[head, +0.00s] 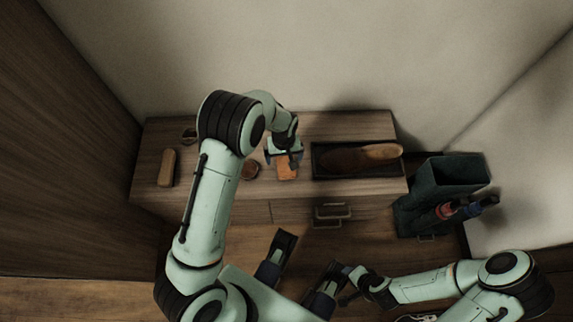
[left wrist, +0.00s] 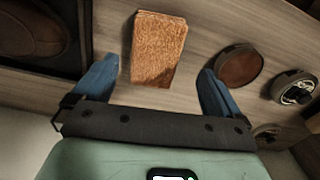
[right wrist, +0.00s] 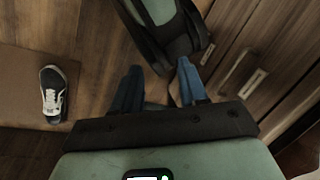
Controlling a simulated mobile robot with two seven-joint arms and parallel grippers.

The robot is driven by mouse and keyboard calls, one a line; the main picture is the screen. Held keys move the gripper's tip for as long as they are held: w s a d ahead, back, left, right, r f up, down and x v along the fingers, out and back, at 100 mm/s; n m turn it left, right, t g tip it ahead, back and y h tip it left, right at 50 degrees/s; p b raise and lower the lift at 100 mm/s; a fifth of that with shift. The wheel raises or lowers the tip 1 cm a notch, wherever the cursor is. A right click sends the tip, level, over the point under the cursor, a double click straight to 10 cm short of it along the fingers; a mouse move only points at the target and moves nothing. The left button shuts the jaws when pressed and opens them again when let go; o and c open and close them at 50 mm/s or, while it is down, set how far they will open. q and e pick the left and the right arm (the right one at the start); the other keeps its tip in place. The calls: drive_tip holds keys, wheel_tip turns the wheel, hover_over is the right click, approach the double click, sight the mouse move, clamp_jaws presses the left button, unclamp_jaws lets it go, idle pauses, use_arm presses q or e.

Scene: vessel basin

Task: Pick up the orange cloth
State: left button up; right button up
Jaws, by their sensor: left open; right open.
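The orange cloth (head: 287,171) lies folded flat on the wooden cabinet top, left of the dark tray. In the left wrist view the cloth (left wrist: 158,48) is a textured orange rectangle, lying ahead of and between the blue fingers. My left gripper (head: 284,156) is open and empty above the cabinet, partly covering the cloth's far end in the head view. Its fingers also show in the left wrist view (left wrist: 157,85), apart from the cloth. My right gripper (right wrist: 157,88) is open and empty, low in front of the cabinet and away from the cloth.
A dark tray (head: 318,172) holding a brown shoe-shaped item (head: 382,151) is right of the cloth. A round brown tin (head: 250,171) is close on its left, a brush (head: 167,167) farther left. A dark bin (head: 448,174) stands right. A shoe (right wrist: 53,92) is on the floor.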

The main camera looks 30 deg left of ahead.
sight(286, 163)
use_arm(q)
drive_tip(key=f, duration=0.2)
drive_tip(key=f+b, duration=0.1)
drive_tip(key=f, duration=0.2)
drive_tip(key=shift+w+d+f+b, duration=0.2)
drive_tip(key=shift+w+f+b, duration=0.05)
drive_tip(key=shift+f+b, duration=0.15)
drive_tip(key=c, duration=1)
drive_tip(key=shift+c, duration=0.2)
use_arm(e)
drive_tip(key=w+f, duration=0.1)
drive_tip(key=w+d+f+t, duration=0.1)
drive_tip(key=shift+w+d, duration=0.15)
drive_tip(key=shift+w, duration=0.25)
use_arm(q)
drive_tip(key=shift+r, duration=0.15)
wheel_tip(286, 163, up, 20)
drive_tip(key=p, duration=0.5)
use_arm(e)
drive_tip(key=s+a+r+g, duration=0.2)
drive_tip(key=s+a+r, duration=0.1)
drive_tip(key=s+r, duration=0.3)
drive_tip(key=shift+s+y, duration=0.3)
drive_tip(key=shift+s, duration=0.2)
use_arm(q)
drive_tip(key=shift+o, duration=0.5)
use_arm(e)
drive_tip(key=shift+f, duration=0.1)
